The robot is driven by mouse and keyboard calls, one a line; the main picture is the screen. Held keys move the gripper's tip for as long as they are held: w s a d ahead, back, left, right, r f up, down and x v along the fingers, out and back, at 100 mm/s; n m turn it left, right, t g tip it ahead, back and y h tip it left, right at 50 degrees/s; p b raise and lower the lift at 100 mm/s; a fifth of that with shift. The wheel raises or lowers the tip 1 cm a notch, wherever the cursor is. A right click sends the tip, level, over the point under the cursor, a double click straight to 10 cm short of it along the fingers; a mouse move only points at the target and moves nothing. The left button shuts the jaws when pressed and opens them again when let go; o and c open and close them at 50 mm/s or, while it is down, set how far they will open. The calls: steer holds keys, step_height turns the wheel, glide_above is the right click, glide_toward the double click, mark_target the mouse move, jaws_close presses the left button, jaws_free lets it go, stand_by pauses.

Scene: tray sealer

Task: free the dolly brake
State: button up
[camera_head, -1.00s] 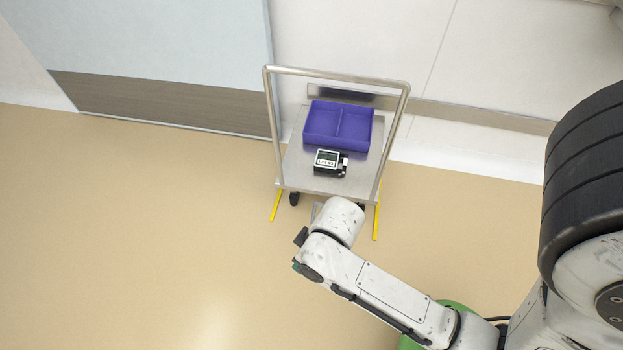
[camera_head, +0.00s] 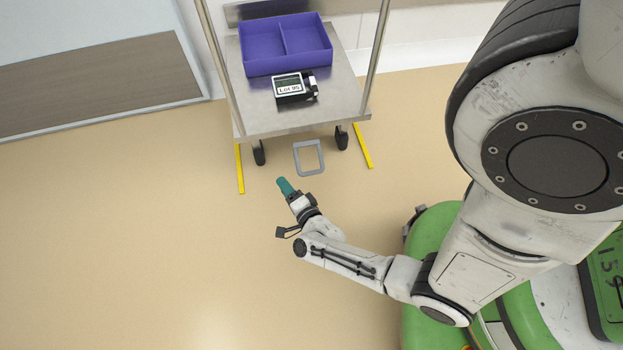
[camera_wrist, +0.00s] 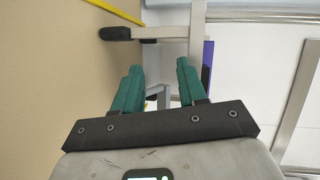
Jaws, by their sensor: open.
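The dolly (camera_head: 300,121) has a flat steel deck, a tall tubular handle frame and black casters. A grey, squarish loop (camera_head: 311,173) sticks out low at its near side, between two casters; it looks like the brake pedal. My gripper (camera_head: 285,186) has teal fingers and is just to the near left of the loop, seemingly apart from it. In the wrist view my gripper (camera_wrist: 159,82) is open, with nothing held between the fingers. Grey bars of the dolly's underside show beyond the fingers. Whether the brake is set cannot be told.
A purple two-part tray (camera_head: 247,59) and a small labelled device (camera_head: 289,87) stand on the deck. Yellow floor strips (camera_head: 240,169) (camera_head: 363,146) flank the dolly. The wall is close behind it. The tan floor to the left is clear.

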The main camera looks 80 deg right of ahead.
steer(key=s+d+f+m+g+h+b, duration=0.3)
steer(key=s+f+m+g+h+b, duration=0.15)
steer(key=s+f+m, duration=0.35)
steer(key=w+d+n+b, duration=0.2)
steer(key=d, duration=0.7)
steer(key=shift+w+d+r, duration=0.25)
steer(key=shift+w+d, duration=0.05)
steer(key=shift+d, duration=0.1)
jaws_close()
